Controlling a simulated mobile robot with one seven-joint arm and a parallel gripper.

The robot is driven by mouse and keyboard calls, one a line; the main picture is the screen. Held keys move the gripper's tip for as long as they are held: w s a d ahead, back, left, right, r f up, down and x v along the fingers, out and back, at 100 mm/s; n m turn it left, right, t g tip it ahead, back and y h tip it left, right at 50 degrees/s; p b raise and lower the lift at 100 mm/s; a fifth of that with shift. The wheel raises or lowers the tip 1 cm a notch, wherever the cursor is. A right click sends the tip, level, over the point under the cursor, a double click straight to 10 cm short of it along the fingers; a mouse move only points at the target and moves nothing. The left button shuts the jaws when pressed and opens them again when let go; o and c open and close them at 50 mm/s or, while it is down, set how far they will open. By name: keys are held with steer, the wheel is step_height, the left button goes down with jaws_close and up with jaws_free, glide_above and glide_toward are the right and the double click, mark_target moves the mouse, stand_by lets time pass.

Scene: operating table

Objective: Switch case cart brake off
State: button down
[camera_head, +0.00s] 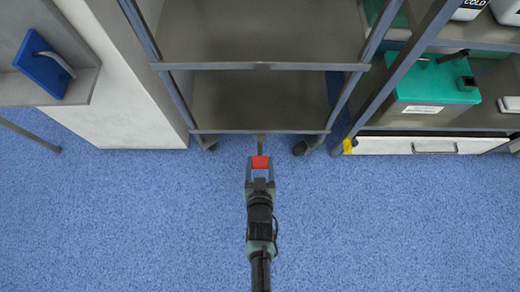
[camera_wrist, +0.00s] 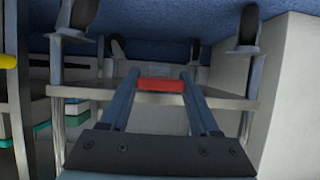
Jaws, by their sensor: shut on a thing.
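The case cart (camera_head: 230,131) is a grey metal cart with shelves and dark casters, at the top middle of the head view. Its underside and casters also show in the wrist view, near the shelf edge (camera_wrist: 235,103). The red brake pedal (camera_head: 260,162) sticks out on a short bar from the cart's low front, between the two front casters. It also shows in the wrist view (camera_wrist: 161,85). My gripper (camera_head: 260,170) is shut on the red pedal, with one finger on each side of it. The far end of the pedal's bar is hidden under the cart.
A shelf rack (camera_head: 372,131) with a green box (camera_head: 432,82) and a white drawer stands close on the right. A pale wall block (camera_head: 125,100) and a shelf with a blue object (camera_head: 40,68) are on the left. The blue floor (camera_head: 130,220) in front is clear.

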steer(key=shift+c, duration=0.6)
jaws_free()
steer(key=shift+s+r+p, duration=0.35)
steer(key=shift+s+p, duration=0.1)
steer(key=p+v, duration=0.6)
steer(key=v, duration=0.6)
steer(key=shift+f, duration=0.15)
